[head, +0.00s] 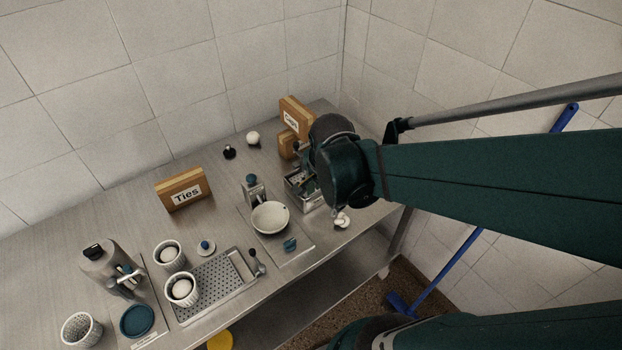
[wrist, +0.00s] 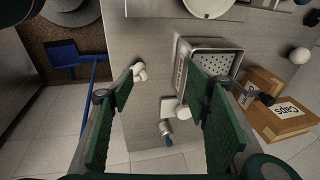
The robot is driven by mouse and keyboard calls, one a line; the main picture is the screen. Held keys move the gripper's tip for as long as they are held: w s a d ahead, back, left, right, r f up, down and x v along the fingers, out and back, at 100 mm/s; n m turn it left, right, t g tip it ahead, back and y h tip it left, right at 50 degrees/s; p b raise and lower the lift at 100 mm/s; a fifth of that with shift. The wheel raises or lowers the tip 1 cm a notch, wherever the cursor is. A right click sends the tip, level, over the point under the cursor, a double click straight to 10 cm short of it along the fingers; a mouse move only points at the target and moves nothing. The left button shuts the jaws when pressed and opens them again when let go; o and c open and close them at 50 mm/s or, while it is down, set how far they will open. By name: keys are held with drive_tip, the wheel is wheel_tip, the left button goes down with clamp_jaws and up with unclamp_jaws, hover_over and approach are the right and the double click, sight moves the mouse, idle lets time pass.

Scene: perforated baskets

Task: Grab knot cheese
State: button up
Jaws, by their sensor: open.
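A small white knotted lump, which looks like the knot cheese (head: 342,220), lies on the steel table near its front edge in the head view. In the wrist view the knot cheese (wrist: 139,71) is just beyond the tip of the left finger. My gripper (wrist: 160,78) is open, with its green fingers spread wide and pointing toward the table. Nothing is held between them. A white piece (wrist: 182,111) shows beside the right finger, partly hidden by it. In the head view my arm hides most of the gripper.
A perforated metal tray (wrist: 222,47) stands beyond the right finger. Wooden "Caps" blocks (wrist: 266,122) are at the right. In the head view, a white bowl (head: 270,217), a "Ties" block (head: 183,190) and white cups (head: 169,257) stand to the left. The table's front edge is close to the cheese.

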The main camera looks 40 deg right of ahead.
sight(343, 218)
drive_tip(key=d+f+m, duration=0.1)
drive_tip(key=s+d+f+m, duration=0.1)
drive_tip(key=m, duration=0.1)
drive_tip(key=s+d+f+m+g, duration=0.1)
drive_tip(key=shift+s+d+f+m, duration=0.2)
drive_tip(key=shift+d+f+m, duration=0.2)
drive_tip(key=shift+s+d+f+m+g, duration=0.3)
drive_tip(key=shift+s+d+f+m, duration=0.2)
drive_tip(key=shift+m, duration=0.2)
drive_tip(key=shift+f, duration=0.1)
drive_tip(key=shift+w+d+f+b, duration=0.1)
drive_tip(key=shift+f+b, duration=0.1)
drive_tip(key=shift+f, duration=0.4)
drive_tip(key=shift+w+d+f+b, duration=0.1)
drive_tip(key=shift+f+b, duration=0.05)
drive_tip(key=shift+f, duration=0.45)
drive_tip(key=shift+w+d+f+b, duration=0.1)
drive_tip(key=shift+f+b, duration=0.2)
drive_tip(key=shift+f, duration=0.55)
drive_tip(key=shift+w+d+f+b, duration=0.15)
drive_tip(key=shift+f+b, duration=0.1)
drive_tip(key=shift+f, duration=0.6)
drive_tip(key=shift+w+d+f+b, duration=0.1)
drive_tip(key=shift+f+b, duration=0.2)
drive_tip(key=shift+f, duration=0.55)
drive_tip(key=c, duration=1)
